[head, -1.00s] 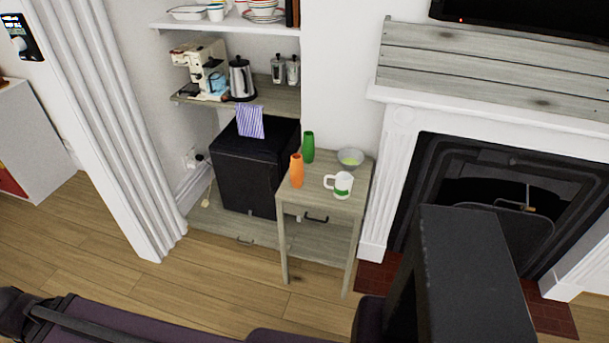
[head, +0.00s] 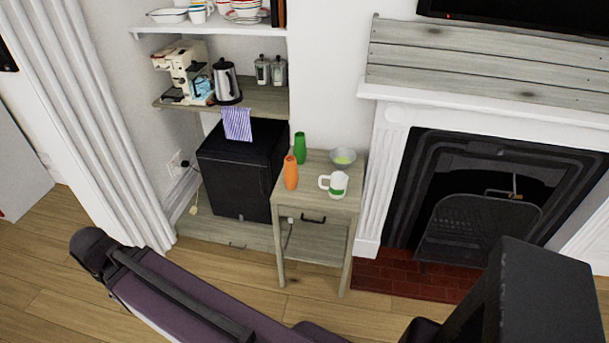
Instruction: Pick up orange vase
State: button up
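The orange vase (head: 291,173) stands upright on the left front part of a small grey wooden side table (head: 312,196) in the head view. A green vase (head: 300,148) stands just behind it. A white mug with a green band (head: 337,184) stands to its right, its handle toward the vase. A bowl (head: 343,158) sits at the table's back right. My arm crosses the bottom of the view, well in front of the table and apart from the vase. My gripper cannot be made out, so its state does not show.
A black mini fridge (head: 240,171) stands left of the table. Shelves above hold a coffee machine (head: 184,73), a kettle (head: 226,82) and dishes. The fireplace (head: 490,200) with a red brick hearth (head: 405,279) is on the right. Wooden floor (head: 215,268) in front is partly bare.

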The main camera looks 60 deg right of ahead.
aim_at(291, 175)
jog(key=z, duration=1.2)
jog(key=k, duration=0.6)
jog(key=z, duration=0.05)
jog(key=i, duration=0.6)
jog(key=z, duration=0.1)
